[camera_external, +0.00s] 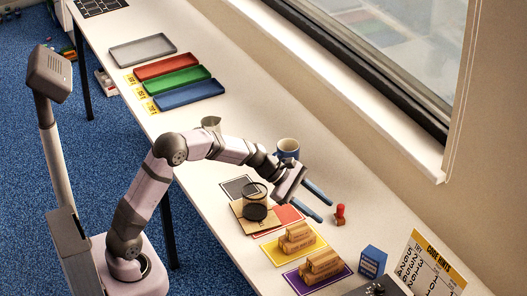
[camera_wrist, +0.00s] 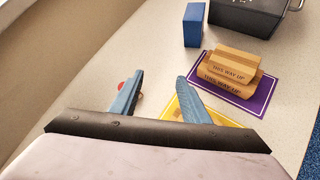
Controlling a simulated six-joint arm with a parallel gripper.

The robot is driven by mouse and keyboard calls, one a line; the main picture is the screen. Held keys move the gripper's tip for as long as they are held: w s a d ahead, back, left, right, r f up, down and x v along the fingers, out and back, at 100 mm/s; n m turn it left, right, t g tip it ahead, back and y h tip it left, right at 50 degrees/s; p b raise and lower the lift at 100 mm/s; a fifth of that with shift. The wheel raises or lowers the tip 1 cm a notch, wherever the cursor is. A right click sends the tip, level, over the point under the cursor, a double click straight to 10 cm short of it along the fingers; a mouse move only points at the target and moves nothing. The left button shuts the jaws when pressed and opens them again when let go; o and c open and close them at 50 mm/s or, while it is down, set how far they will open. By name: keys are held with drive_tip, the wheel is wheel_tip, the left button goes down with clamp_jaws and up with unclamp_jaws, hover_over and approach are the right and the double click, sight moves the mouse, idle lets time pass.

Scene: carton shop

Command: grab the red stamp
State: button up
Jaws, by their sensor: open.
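The red stamp (camera_external: 340,213) stands upright on the white table in the external view, to the right of my gripper's fingertips. My gripper (camera_external: 326,212) has two blue fingers, spread apart, with nothing seen between them. In the wrist view my gripper (camera_wrist: 160,78) is also open and empty. A small red part of the stamp (camera_wrist: 121,86) shows there beside the left finger, which hides most of it. The stamp is outside the gap between the fingers in that view.
Wooden blocks sit on a yellow mat (camera_external: 270,252) and a purple mat (camera_external: 299,286). A blue box (camera_external: 372,262) and a hint card (camera_external: 430,262) stand at the lower right. Coloured trays (camera_external: 189,93) lie farther up the table.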

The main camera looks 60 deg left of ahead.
sight(338, 206)
drive_tip(key=w+a+n+t+b, duration=0.1)
drive_tip(key=w+n, duration=0.1)
drive_tip(key=w, duration=0.1)
drive_tip(key=w+a+n+t+b, duration=0.1)
drive_tip(key=w+n, duration=0.1)
drive_tip(key=w, duration=0.1)
drive_tip(key=w+a+n+t, duration=0.1)
drive_tip(key=w+n, duration=0.1)
drive_tip(key=w, duration=0.1)
drive_tip(key=shift+f+h+b, duration=0.3)
drive_tip(key=shift+f+b, duration=0.1)
drive_tip(key=shift+w+r+n+t, duration=0.15)
drive_tip(key=shift+w+n+t, duration=0.15)
drive_tip(key=shift+n, duration=0.1)
drive_tip(key=shift+s+f, duration=0.1)
drive_tip(key=shift+f, duration=3.3)
drive_tip(key=shift+p+x, duration=0.8)
drive_tip(key=shift+x, duration=1.75)
clamp_jaws()
